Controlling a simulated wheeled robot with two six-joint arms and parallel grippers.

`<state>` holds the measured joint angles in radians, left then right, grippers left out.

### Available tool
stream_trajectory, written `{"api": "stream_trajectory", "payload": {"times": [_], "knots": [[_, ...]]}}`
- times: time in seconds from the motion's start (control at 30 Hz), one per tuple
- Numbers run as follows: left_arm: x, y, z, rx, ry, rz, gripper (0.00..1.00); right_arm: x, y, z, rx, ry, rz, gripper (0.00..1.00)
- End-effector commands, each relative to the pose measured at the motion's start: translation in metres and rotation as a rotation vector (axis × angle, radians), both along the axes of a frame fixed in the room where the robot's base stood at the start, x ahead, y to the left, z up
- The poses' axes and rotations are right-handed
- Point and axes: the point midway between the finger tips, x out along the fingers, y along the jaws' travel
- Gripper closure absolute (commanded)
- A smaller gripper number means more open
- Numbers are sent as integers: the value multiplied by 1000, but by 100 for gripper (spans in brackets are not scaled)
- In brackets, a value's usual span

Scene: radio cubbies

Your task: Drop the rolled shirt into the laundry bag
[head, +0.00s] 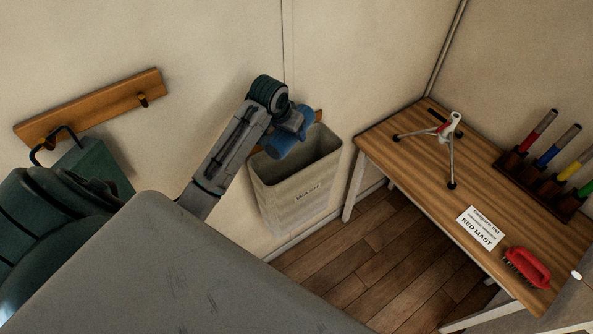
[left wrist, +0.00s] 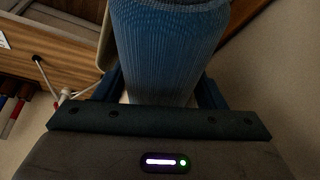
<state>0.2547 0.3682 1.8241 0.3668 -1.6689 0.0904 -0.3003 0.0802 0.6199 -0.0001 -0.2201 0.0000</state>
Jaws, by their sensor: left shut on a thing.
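The laundry bag (head: 296,193) is a beige open-topped bag with a dark label, hanging against the wall in the middle of the head view. My left gripper (head: 303,122) is above its back left rim. It is shut on the rolled shirt, a blue ribbed roll that fills the upper middle of the left wrist view (left wrist: 168,50). In the head view the blue at the gripper is small and partly covered by the gripper, so I cannot tell how far the roll is over the opening. My right gripper is not in view.
A wooden table (head: 400,155) stands right of the bag, with a small tripod (head: 452,130), a card (head: 481,227), a red brush (head: 527,267) and a rack of coloured masts (head: 540,180). A wooden hook rail (head: 90,106) is on the left wall.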

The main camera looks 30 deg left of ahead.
Motion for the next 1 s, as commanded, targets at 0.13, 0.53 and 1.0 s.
{"api": "stream_trajectory", "payload": {"times": [0.13, 0.53, 1.0], "knots": [[-1, 0, -19, 0, 3, 1, 66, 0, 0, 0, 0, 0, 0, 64], [0, 0, -37, 1, 0, 0, 66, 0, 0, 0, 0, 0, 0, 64], [0, 0, -36, 1, 0, 0, 10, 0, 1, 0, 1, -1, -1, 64]]}}
